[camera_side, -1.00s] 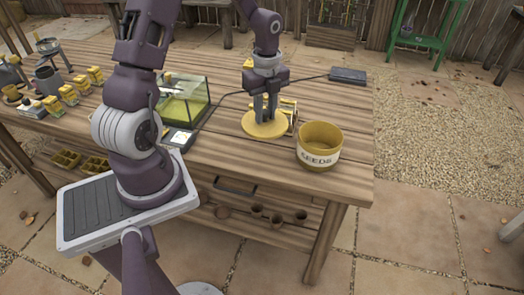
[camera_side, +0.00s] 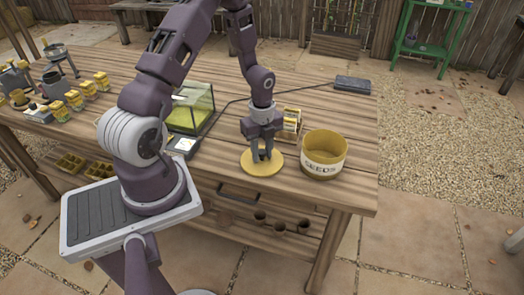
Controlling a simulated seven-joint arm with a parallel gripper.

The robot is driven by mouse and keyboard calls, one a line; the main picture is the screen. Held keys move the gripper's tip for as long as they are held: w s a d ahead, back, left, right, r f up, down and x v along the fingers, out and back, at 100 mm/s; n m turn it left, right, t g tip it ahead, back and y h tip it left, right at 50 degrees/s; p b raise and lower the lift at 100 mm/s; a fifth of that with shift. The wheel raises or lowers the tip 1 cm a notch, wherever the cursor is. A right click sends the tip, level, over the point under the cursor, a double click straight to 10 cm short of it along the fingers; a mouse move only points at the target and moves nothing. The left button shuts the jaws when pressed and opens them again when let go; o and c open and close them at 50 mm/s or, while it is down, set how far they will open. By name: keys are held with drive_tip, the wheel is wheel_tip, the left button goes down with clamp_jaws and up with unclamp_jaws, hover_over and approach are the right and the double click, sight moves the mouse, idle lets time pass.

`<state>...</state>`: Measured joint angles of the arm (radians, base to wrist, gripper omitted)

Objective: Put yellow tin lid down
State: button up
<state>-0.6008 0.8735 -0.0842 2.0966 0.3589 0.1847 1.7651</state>
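The yellow tin lid (camera_side: 247,165) is a flat round disc, lying level at or just above the wooden table near its front edge. The picture does not show clearly whether its underside touches the wood. My gripper (camera_side: 262,157) points down over the lid's middle, its fingers close together there. They appear shut on the lid's centre; the grip point itself is hidden by the fingers. The yellow seed tin (camera_side: 324,157), labelled SEEDS, stands upright and open just right of the lid, apart from it.
Yellow seed packets (camera_side: 291,121) stand in a holder behind the lid. A glass tank (camera_side: 190,108) and a small device (camera_side: 183,144) are to the left. A dark box (camera_side: 352,84) with a cable lies at the back right. Bare table lies left of the lid.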

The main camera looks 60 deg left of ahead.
drive_tip(key=shift+o, duration=1.3)
wheel_tip(320, 180, up, 12)
wheel_tip(320, 180, up, 8)
drive_tip(key=n+t+y, duration=0.1)
drive_tip(key=n+y, duration=0.1)
drive_tip(key=n, duration=0.2)
hover_over(262, 151)
drive_tip(key=s+d, duration=0.2)
drive_tip(key=d, duration=0.3)
drive_tip(key=s+d+r+n+t+h, duration=0.2)
drive_tip(key=s+d+r+n+t, duration=0.2)
drive_tip(key=s+d+r+n, duration=0.7)
drive_tip(key=s+d+n, duration=0.1)
drive_tip(key=s+n, duration=0.1)
drive_tip(key=n, duration=0.1)
drive_tip(key=shift+s+d+r+t, duration=0.2)
drive_tip(key=shift+s+d+t, duration=0.1)
drive_tip(key=shift+s+d, duration=0.1)
